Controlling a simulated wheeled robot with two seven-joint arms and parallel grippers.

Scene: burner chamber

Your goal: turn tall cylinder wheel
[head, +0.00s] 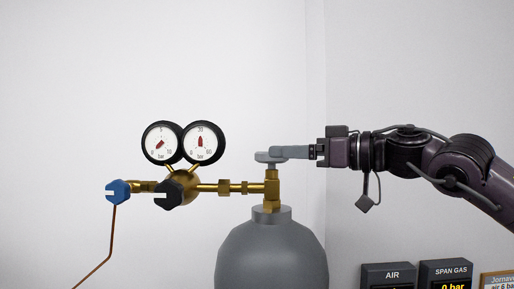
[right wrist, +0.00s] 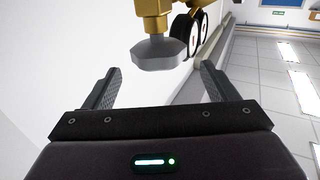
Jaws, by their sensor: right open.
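The tall grey gas cylinder (head: 271,255) stands upright in the lower middle of the head view. Its grey hand wheel (head: 263,157) sits on top of the brass valve (head: 271,190). My right gripper (head: 276,152) reaches in level from the right, its fingers at the wheel's height and overlapping its right side in the picture. In the right wrist view, which looks upside down, the wheel (right wrist: 159,53) lies between and slightly beyond the open fingertips (right wrist: 160,69). A gap shows on both sides, so nothing is gripped. My left gripper is out of view.
Two round pressure gauges (head: 163,143) and (head: 203,142), a black knob (head: 168,194) and a blue knob (head: 118,192) sit left of the valve on brass piping. AIR (head: 389,276) and SPAN GAS (head: 446,273) displays are at lower right. A white wall stands behind.

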